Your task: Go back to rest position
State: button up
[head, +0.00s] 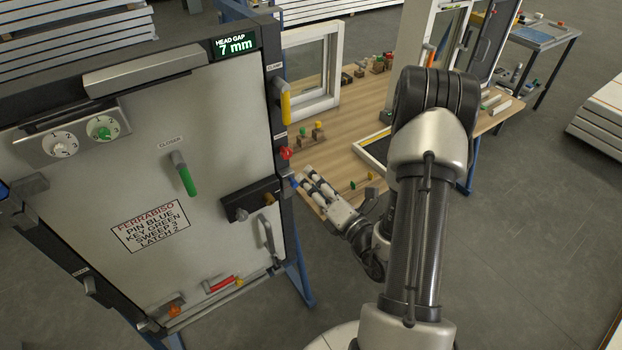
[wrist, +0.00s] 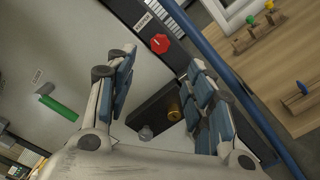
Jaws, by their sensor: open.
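My gripper (head: 308,187) is to the right of the grey container door (head: 100,180), close to its right edge and in front of the wooden table. In the wrist view my gripper (wrist: 165,95) is open, with nothing between its blue-padded fingers. Behind the fingers show a dark lock block (wrist: 145,112) with a brass knob and a grey knob. A red knob (wrist: 159,43) sits beyond the fingertips on the dark frame. The green handle (head: 184,175) on the door is apart from my gripper. The door's display reads HEAD GAP 7 mm.
A wooden table (head: 345,130) behind my arm bears a white window frame (head: 312,70) and small coloured parts. A yellow handle (head: 285,105) sticks out from the frame. A blue post (head: 298,262) stands beside the door.

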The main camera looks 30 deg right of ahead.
jog(key=s+a+r+n+g+y, duration=0.1)
jog(key=a+r+n+g+y, duration=0.1)
jog(key=a+r+n+y, duration=0.4)
jog(key=s+a+r+n+g+y+b, duration=0.1)
jog(key=a+n+g+y, duration=0.1)
jog(key=a+n, duration=0.35)
jog(key=a+r+n+g+y, duration=0.2)
jog(key=a+r+n+y, duration=0.25)
jog(key=a, duration=0.35)
jog(key=s+a+n+g+y, duration=0.2)
jog(key=s+a+n+g, duration=0.5)
jog(key=s+a+n, duration=0.15)
jog(key=s+d+f+n+g+h+b, duration=0.1)
jog(key=s+f+n+g+h+b, duration=0.15)
jog(key=s+n+g+h, duration=0.75)
jog(key=s+d+r+n+t+h, duration=0.1)
jog(key=d+r+n+t+h, duration=0.1)
jog(key=d+n+t+h, duration=0.3)
jog(key=d+n+t, duration=0.4)
jog(key=d+n, duration=0.1)
jog(key=n, duration=0.2)
jog(key=shift+s+r+t, duration=0.15)
jog(key=shift+r+t, duration=0.25)
